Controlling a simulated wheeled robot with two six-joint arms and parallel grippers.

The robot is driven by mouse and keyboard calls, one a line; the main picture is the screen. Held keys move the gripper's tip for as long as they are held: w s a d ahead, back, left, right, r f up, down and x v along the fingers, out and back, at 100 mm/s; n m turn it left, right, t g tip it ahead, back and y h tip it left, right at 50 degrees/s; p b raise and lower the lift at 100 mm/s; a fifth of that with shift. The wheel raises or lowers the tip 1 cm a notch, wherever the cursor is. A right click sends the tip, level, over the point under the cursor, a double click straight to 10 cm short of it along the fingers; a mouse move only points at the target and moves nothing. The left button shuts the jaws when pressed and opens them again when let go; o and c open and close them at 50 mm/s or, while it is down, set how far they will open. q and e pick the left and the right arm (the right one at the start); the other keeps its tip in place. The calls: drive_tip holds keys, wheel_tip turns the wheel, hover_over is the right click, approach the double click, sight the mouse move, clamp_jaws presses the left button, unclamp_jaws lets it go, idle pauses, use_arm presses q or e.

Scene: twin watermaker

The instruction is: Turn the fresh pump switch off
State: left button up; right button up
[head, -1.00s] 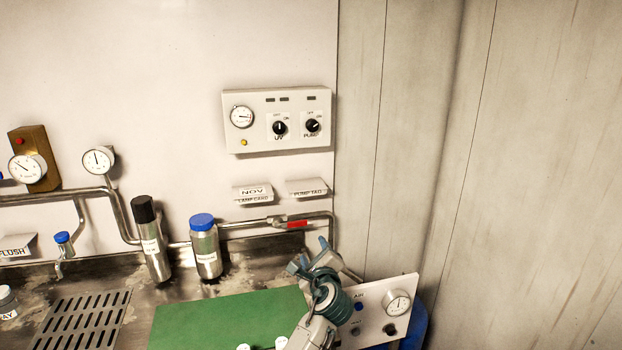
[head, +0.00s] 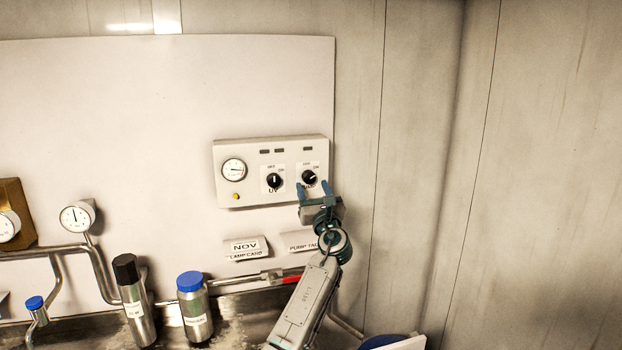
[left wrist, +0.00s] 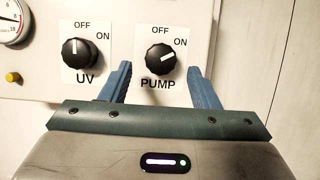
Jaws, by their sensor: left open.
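The pump switch (head: 309,178) is a black rotary knob on the right of a white wall panel (head: 226,196). In the left wrist view the pump knob (left wrist: 160,59) sits above its PUMP label, and its white mark points up and right, toward ON. My left gripper (head: 313,187) is just below and in front of the pump knob. Its two blue fingers (left wrist: 161,78) are open, one on each side of the PUMP label, with nothing between them but the panel behind. I cannot tell their exact distance from the knob. My right gripper is not in view.
The UV knob (head: 274,181) is close on the left, also seen in the left wrist view (left wrist: 82,53). A gauge (head: 234,170) and yellow button (head: 236,197) are farther left. Two card holders (head: 246,248) and a pipe with a red handle (head: 291,280) lie below.

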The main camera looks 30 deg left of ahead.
sight(309, 177)
use_arm(q)
drive_tip(key=shift+w+a+r, duration=0.4)
drive_tip(key=shift+w+a, duration=0.05)
drive_tip(key=shift+w+a+r, duration=0.15)
drive_tip(key=shift+w+a, duration=0.15)
drive_tip(key=shift+a, duration=0.05)
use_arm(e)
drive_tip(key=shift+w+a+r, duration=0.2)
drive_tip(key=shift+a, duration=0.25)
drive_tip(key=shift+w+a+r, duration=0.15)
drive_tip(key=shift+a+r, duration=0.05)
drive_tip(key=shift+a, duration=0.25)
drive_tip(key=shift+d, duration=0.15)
